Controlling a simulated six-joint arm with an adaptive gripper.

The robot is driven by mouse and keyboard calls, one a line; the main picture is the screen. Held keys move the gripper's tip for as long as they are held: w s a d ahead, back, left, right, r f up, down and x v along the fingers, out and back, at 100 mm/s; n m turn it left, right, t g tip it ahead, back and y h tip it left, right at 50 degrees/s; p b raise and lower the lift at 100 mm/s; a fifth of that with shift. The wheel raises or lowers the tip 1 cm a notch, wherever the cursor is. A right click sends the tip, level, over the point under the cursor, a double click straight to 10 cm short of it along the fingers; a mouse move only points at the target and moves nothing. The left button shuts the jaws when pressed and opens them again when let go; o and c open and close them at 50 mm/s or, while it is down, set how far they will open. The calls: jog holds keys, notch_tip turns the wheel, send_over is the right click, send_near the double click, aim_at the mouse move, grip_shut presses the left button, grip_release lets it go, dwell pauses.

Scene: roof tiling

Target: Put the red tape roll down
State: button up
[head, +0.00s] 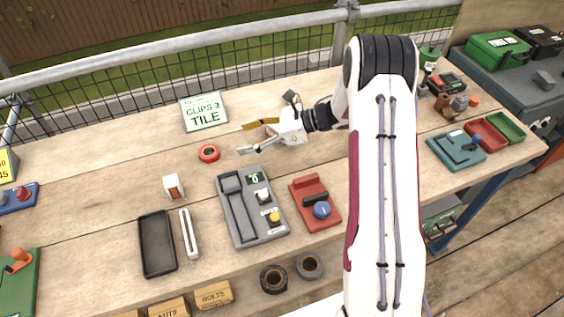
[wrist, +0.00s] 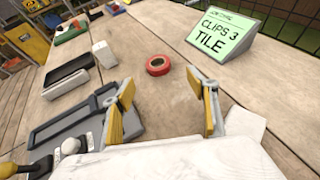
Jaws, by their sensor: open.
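The red tape roll (head: 209,153) lies flat on the wooden table, left of my gripper and below the green sign in the head view. In the wrist view the red tape roll (wrist: 158,66) lies ahead of the fingers, apart from them, with bare wood around it. My gripper (head: 243,138) is open and empty, its fingers pointing left toward the roll. In the wrist view my gripper (wrist: 168,106) shows its two yellow-faced fingers spread wide with nothing between them.
A green sign reading "CLIPS 3 TILE" (head: 204,112) stands behind the roll. A grey device (head: 250,207) and a red device (head: 314,203) lie in front. A black tray (head: 156,244) and a small white block (head: 173,187) sit front left. Wood left of the roll is clear.

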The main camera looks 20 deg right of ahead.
jog(key=w+d+r+m+t+h, duration=0.2)
jog(key=w+r+m+t+h, duration=0.15)
jog(key=r+m, duration=0.4)
jog(key=w+d+r+m+t+h, duration=0.35)
jog(key=r+m, duration=0.25)
jog(key=r, duration=0.3)
jog(key=s+d+r+m+h, duration=0.4)
jog(key=s+r+m+h, duration=0.2)
jog(key=s+r+m, duration=0.5)
jog(key=s+a+f+m+g, duration=0.2)
jog(key=s+m, duration=0.6)
jog(key=s, duration=0.3)
jog(key=s+a+f+m+g, duration=0.2)
jog(key=s+a+m, duration=0.1)
jog(key=s+m, duration=0.5)
jog(key=s+a+f+m+g, duration=0.2)
jog(key=s+m, duration=0.6)
jog(key=s, duration=0.6)
jog(key=shift+s+a+m+g+y, duration=0.15)
jog(key=shift+a+m+g+y, duration=0.25)
jog(key=shift+a, duration=0.2)
